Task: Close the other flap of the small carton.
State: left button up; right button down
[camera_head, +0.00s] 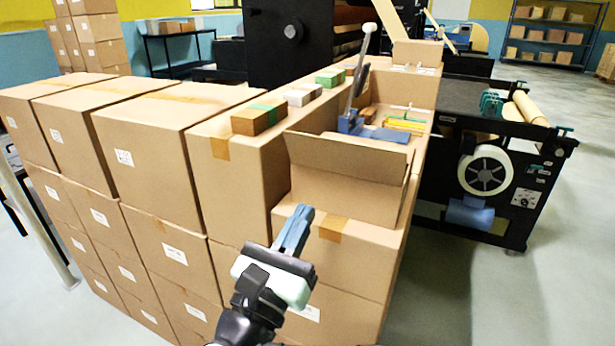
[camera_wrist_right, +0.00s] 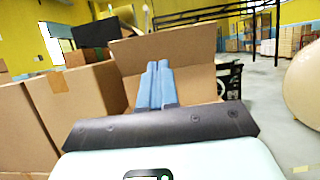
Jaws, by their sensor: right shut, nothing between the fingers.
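The small carton (camera_head: 345,200) is on top of the stack of large cartons. A wide, darker flap (camera_head: 350,158) stands raised above its lighter front panel. I cannot tell how its other flaps lie, as the raised flap hides what is behind it. My right gripper (camera_head: 303,212) is shut and empty, its blue fingers in front of the carton's left part. In the right wrist view the fingers (camera_wrist_right: 158,68) point at the carton, overlapping the raised flap (camera_wrist_right: 195,45) and the lighter panel (camera_wrist_right: 195,85). Whether they touch is not clear. My left gripper is not in view.
Large cartons (camera_head: 150,145) fill the left side. A small taped box (camera_head: 258,118) sits left of the carton. Behind are a blue lever tool (camera_head: 358,124) and yellow items (camera_head: 405,123). A black machine (camera_head: 490,165) stands to the right. The floor at lower right is clear.

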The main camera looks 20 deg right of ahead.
aim_at(340, 142)
jog(key=p+x, duration=0.5)
jog(key=x, duration=0.8)
jog(key=shift+s+r+p, duration=0.1)
jog(key=shift+r+p, duration=0.05)
jog(key=shift+p, duration=0.15)
jog(key=shift+w+d, duration=0.2)
jog(key=shift+w, duration=0.05)
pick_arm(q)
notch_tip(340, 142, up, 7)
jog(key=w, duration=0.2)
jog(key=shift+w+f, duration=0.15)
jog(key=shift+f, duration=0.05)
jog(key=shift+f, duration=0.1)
